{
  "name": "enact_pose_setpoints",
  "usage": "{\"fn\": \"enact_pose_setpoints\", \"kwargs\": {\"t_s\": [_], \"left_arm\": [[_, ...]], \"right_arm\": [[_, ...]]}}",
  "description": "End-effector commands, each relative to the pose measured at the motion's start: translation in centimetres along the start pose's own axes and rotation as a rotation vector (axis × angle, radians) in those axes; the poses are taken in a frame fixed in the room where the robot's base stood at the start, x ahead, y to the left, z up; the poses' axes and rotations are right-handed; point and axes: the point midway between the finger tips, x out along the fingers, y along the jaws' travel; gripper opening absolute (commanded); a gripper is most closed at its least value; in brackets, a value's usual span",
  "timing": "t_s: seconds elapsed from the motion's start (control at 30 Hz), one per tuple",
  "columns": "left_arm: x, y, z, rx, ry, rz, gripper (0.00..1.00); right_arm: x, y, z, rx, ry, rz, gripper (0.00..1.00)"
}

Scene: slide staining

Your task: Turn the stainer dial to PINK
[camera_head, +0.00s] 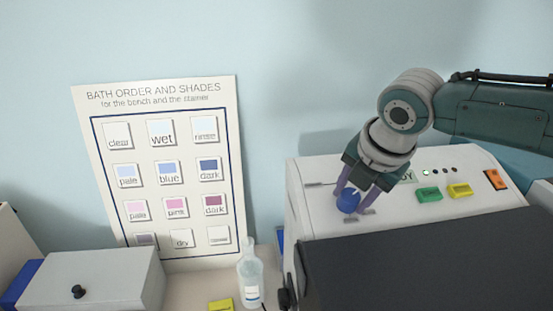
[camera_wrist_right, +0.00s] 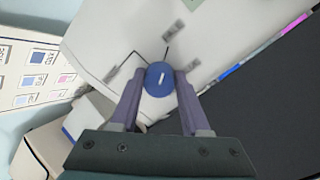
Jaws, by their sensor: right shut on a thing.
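The stainer (camera_head: 305,188) is a white machine with a sloped top and a dark front cover, at the right of the head view. Its blue round dial (camera_head: 347,203) sits at the left of the panel, and it also shows in the right wrist view (camera_wrist_right: 159,79) with a white pointer mark. Grey label strips lie around the dial, too small to read. My right gripper (camera_head: 353,201) reaches down to the dial, and its purple fingers (camera_wrist_right: 158,84) are shut on it from both sides. My left gripper is in neither view.
A chart (camera_head: 160,165) of bath order and shades leans on the wall at the left. A clear bottle (camera_head: 250,276) and a yellow label (camera_head: 221,305) are on the bench. A grey box (camera_head: 92,279) stands at the left. Green (camera_head: 429,194) and yellow (camera_head: 459,190) buttons are right of the gripper.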

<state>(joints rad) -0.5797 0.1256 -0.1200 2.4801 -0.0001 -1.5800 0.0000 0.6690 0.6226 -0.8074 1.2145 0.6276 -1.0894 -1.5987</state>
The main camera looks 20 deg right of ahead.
Motion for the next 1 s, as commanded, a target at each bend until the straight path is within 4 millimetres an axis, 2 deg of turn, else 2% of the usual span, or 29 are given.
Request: {"fn": "enact_pose_setpoints", "kwargs": {"t_s": [1.0], "left_arm": [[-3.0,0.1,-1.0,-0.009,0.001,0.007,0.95]], "right_arm": [[-0.2,-0.1,-0.2,0.966,-0.040,-0.023,0.00]]}}
